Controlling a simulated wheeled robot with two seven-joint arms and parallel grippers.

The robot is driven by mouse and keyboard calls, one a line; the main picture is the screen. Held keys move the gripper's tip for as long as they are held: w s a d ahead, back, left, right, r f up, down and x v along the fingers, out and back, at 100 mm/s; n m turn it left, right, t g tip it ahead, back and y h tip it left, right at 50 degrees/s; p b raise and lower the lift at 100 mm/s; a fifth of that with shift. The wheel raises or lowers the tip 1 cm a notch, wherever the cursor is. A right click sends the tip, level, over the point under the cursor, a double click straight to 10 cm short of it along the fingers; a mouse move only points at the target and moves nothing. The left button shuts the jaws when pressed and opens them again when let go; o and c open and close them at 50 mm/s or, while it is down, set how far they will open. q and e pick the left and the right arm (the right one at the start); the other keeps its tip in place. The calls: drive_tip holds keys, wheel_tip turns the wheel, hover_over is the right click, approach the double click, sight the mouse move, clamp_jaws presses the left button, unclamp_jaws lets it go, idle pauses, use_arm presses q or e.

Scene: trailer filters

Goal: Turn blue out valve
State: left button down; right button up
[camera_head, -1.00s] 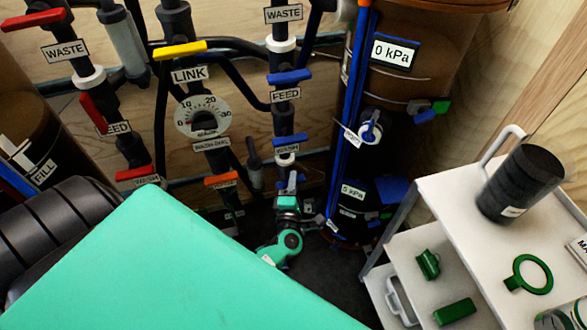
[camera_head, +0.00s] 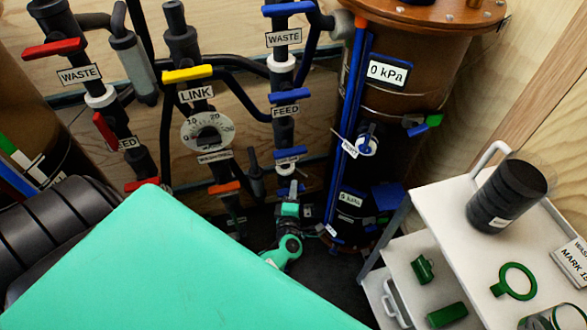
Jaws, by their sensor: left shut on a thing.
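My left gripper (camera_head: 290,190), at the end of a teal and grey arm, is at the low end of the blue-handled pipe column in the middle of the head view. It is shut on a small part there, at the place of the lowest blue valve. The blue out valve handle is mostly hidden by the gripper, and its angle cannot be told. Above it on the same column are the blue wash handle (camera_head: 290,153), the blue feed handle (camera_head: 289,97) and the blue waste handle (camera_head: 288,9). My right gripper is not in view.
A brown filter tank (camera_head: 415,95) with hoses stands just right of the column. Left are the yellow link handle (camera_head: 187,74), an orange handle (camera_head: 223,188) and red-handled valves. A white cart (camera_head: 450,190) with a black cylinder (camera_head: 507,196) and green parts stands at right.

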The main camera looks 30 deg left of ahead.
use_arm(q)
drive_tip(key=shift+d+f, duration=0.1)
drive_tip(key=c, duration=1.5)
unclamp_jaws()
